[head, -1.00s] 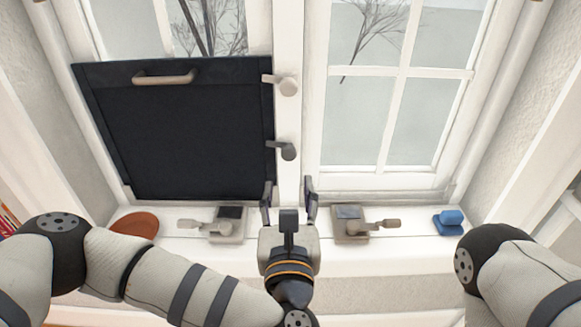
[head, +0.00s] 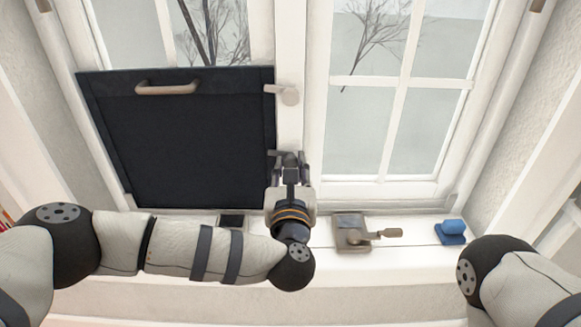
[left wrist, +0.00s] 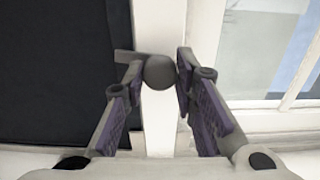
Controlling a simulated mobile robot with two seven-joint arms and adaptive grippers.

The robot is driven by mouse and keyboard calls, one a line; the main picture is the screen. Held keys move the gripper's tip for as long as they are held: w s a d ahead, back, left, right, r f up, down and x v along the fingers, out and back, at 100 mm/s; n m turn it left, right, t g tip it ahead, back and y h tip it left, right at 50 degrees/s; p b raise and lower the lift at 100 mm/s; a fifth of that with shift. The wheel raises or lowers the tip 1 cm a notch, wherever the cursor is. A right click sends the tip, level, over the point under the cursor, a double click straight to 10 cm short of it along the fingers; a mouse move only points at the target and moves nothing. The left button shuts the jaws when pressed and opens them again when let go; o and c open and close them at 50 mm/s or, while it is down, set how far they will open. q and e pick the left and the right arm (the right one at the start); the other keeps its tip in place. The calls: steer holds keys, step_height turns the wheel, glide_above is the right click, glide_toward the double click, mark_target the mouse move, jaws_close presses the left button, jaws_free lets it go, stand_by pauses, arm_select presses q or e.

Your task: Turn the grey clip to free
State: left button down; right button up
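The grey clip (left wrist: 160,72) is a dark round knob with a short lever on the white window post. In the left wrist view its lever points left, over the edge of the black panel (head: 180,135). My left gripper (head: 289,158) is open, its fingers on either side of the clip's knob; I cannot tell if they touch it. In the head view the gripper hides most of the clip. The black panel covers the lower left window. My right gripper is out of view.
A beige clip (head: 288,95) sits higher on the post, its lever pointing left at the panel. On the sill are a latch box with a lever (head: 352,233), another box (head: 231,220) partly behind my arm, and a blue object (head: 452,230).

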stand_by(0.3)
arm_select(q)
steer(key=m, duration=0.4)
steer(key=shift+p, duration=0.4)
steer(key=m+p, duration=0.1)
steer(key=m, duration=0.3)
steer(key=shift+r+m, duration=0.1)
steer(key=shift+m, duration=0.2)
steer(key=m+p, duration=0.1)
steer(key=m, duration=0.3)
steer(key=shift+a, duration=0.1)
steer(key=shift+m+p, duration=0.45)
steer(key=shift+m, duration=1.15)
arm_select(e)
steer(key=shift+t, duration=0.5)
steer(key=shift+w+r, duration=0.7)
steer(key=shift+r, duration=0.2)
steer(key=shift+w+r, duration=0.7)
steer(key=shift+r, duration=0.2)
arm_select(q)
steer(key=c, duration=1.3)
jaws_free()
steer(key=shift+s, duration=0.1)
